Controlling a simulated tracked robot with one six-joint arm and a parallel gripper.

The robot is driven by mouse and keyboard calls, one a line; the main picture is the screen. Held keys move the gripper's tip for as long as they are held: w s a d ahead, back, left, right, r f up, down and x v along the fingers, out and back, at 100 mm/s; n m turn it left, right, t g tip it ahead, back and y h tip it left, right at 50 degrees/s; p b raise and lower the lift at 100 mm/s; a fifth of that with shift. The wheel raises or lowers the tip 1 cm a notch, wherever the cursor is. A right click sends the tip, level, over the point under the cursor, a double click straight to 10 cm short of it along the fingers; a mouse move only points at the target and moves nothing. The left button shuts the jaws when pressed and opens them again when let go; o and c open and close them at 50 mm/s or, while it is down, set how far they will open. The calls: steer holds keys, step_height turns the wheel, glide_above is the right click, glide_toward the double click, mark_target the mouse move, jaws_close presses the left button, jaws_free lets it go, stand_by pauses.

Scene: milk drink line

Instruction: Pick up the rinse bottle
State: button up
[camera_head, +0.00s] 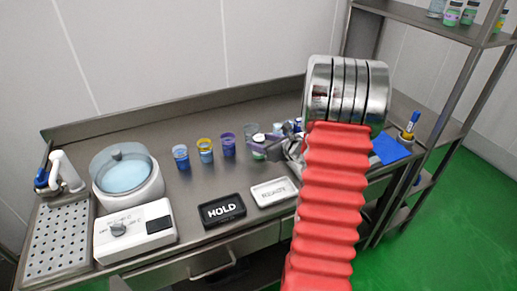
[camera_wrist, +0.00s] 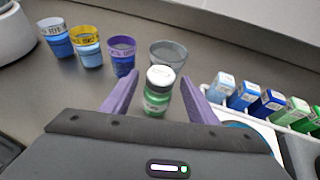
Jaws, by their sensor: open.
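A small clear bottle with a white cap and green label (camera_wrist: 157,98) stands upright on the steel counter; I cannot read whether it is the rinse bottle. It also shows in the head view (camera_head: 259,153), partly covered by my gripper. My gripper (camera_wrist: 158,77) is open, with one purple finger on each side of the bottle. The bottle stands between the fingers, and I cannot tell whether either touches it. In the head view, my gripper (camera_head: 268,144) is small and partly hidden.
A grey cup (camera_wrist: 168,54) stands just behind the bottle, with purple (camera_wrist: 122,56), yellow (camera_wrist: 87,46) and blue-and-white (camera_wrist: 56,38) cups to its left. A white rack (camera_wrist: 262,131) of coloured vials is on the right. The HOLD tray (camera_head: 222,210) and a white tray (camera_head: 274,191) lie in front.

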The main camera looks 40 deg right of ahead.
steer(key=shift+c, duration=0.4)
steer(key=c, duration=1.1)
steer(key=shift+c, duration=0.2)
steer(key=shift+s, duration=0.1)
steer(key=shift+s+r, duration=0.5)
steer(key=shift+r, duration=0.1)
steer(key=r+v, duration=0.1)
steer(key=v, duration=1.3)
steer(key=shift+r, duration=0.35)
